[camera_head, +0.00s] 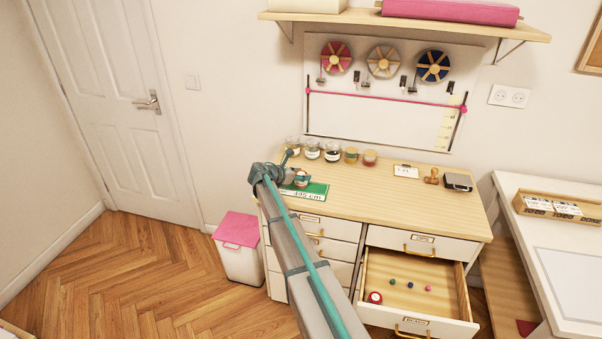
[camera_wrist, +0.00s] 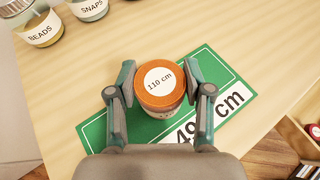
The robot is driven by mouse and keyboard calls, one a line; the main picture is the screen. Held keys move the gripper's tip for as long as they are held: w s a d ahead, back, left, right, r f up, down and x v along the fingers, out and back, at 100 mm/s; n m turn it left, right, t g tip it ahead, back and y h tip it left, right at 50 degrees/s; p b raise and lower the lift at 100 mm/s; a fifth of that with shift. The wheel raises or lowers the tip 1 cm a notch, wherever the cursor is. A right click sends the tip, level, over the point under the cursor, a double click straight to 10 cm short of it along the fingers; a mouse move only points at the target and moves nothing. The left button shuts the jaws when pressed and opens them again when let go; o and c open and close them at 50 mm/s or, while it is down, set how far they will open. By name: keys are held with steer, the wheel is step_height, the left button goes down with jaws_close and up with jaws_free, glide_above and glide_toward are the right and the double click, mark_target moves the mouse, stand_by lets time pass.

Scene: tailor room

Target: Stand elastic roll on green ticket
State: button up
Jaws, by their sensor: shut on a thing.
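The elastic roll (camera_wrist: 160,88) is a short cylinder with an orange-brown rim and a white top label reading "110 cm". It is upright between my fingers in the wrist view. My gripper (camera_wrist: 160,95) is shut on it from both sides. The green ticket (camera_wrist: 95,133), with a white panel and text ending in "cm", lies on the wooden top beneath the roll. The roll overlaps the ticket in this view; I cannot tell whether it touches it. In the head view the ticket (camera_head: 318,190) reads "495 cm", and my gripper (camera_head: 299,179) is over its left part.
Several jars (camera_head: 332,151) stand along the back of the cabinet top (camera_head: 390,192). A white card (camera_head: 406,171), a stamp (camera_head: 432,176) and a dark box (camera_head: 457,181) sit at right. An open drawer (camera_head: 416,312) below holds small spools and a red round item.

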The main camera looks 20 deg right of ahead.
steer(key=shift+f, duration=0.2)
steer(key=o, duration=1.1)
steer(key=shift+r, duration=0.1)
steer(key=shift+a+r, duration=0.1)
steer(key=b+v, duration=0.3)
steer(key=v, duration=0.9)
